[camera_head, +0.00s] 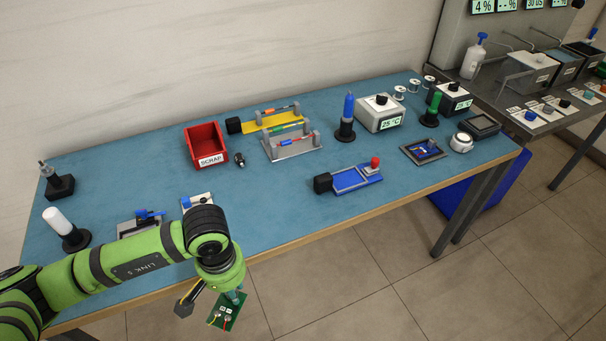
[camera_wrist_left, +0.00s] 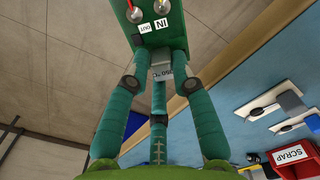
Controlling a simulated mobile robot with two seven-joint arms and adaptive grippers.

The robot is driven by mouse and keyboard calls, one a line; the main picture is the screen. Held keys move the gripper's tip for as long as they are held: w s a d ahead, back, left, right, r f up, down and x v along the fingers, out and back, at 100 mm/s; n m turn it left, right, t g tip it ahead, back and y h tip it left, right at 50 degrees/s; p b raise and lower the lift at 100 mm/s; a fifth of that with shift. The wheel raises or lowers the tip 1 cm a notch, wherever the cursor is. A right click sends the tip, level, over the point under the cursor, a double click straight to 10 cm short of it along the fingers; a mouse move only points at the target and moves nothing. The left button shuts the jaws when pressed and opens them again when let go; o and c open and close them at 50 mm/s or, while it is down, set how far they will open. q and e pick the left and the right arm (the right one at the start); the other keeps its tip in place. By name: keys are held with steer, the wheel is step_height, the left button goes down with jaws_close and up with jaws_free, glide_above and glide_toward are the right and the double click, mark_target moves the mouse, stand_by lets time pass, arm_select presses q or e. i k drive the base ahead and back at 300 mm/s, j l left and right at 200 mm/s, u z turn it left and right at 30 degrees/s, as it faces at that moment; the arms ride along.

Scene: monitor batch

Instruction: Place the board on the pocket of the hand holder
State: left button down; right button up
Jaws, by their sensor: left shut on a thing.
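My left gripper (camera_head: 232,294) is shut on a green board (camera_head: 227,313), which hangs below the wrist, in front of the table's front edge and over the floor. The board carries connectors with red and yellow leads. In the left wrist view, the gripper (camera_wrist_left: 160,80) grips the end of the board (camera_wrist_left: 155,38), labelled IN and OUT. A blue holder with a flat recessed pocket (camera_head: 350,179) lies near the table's front edge, with a black block at its left and a red knob at its right. It looks like the hand holder; its pocket looks empty. My right gripper is not in view.
A red SCRAP bin (camera_head: 206,146) stands at the back; it also shows in the left wrist view (camera_wrist_left: 292,157). The blue tabletop (camera_head: 270,205) is clear left of the holder.

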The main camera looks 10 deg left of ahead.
mark_target(347, 179)
steer(key=i+l+u, duration=0.15)
steer(key=l+u, duration=0.2)
steer(key=l, duration=0.25)
steer(key=i+l+u, duration=0.1)
steer(key=l+u, duration=0.3)
steer(key=l, duration=0.2)
steer(key=l+u, duration=0.35)
steer(key=l, duration=0.25)
